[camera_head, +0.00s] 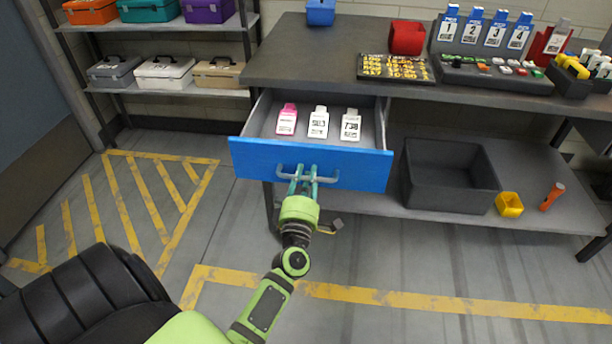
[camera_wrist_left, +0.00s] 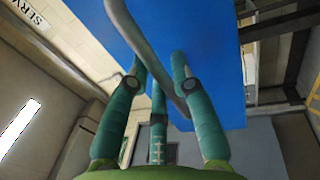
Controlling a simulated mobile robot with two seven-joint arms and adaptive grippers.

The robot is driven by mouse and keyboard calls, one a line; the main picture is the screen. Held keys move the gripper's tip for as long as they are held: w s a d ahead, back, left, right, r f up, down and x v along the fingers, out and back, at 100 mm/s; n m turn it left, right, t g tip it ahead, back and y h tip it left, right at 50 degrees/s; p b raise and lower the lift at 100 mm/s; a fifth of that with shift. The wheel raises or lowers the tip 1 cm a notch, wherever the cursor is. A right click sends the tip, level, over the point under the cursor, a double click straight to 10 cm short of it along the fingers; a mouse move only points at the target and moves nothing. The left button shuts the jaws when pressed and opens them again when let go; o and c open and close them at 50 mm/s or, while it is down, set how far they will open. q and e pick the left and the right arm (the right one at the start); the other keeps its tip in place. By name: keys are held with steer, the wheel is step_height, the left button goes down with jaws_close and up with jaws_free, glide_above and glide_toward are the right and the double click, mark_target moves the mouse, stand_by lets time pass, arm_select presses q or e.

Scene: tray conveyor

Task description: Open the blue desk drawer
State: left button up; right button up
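The blue desk drawer (camera_head: 253,160) is pulled out from under the grey desk, and its inside shows. One pink tag (camera_head: 287,119) and two white tags (camera_head: 318,122) (camera_head: 350,125) lie in it. A grey bar handle (camera_head: 322,178) runs across its front. My left gripper (camera_head: 303,180) is at the handle, its teal fingers around the bar. In the left wrist view the handle (camera_wrist_left: 160,70) passes between the fingers, in front of the blue panel (camera_wrist_left: 215,50). Whether the fingers press on the bar is not clear. My right gripper is not in view.
The desk top (camera_head: 300,50) holds a red bin (camera_head: 407,37), a tray of yellow pieces (camera_head: 395,67) and numbered holders. A dark open bin (camera_head: 450,180), a yellow cup (camera_head: 509,204) and an orange torch (camera_head: 552,196) stand on the lower shelf. The floor before the drawer is clear.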

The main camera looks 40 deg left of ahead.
arm_select(q)
steer(key=shift+o, duration=0.2)
steer(key=v, duration=1.2)
steer(key=shift+f, duration=0.1)
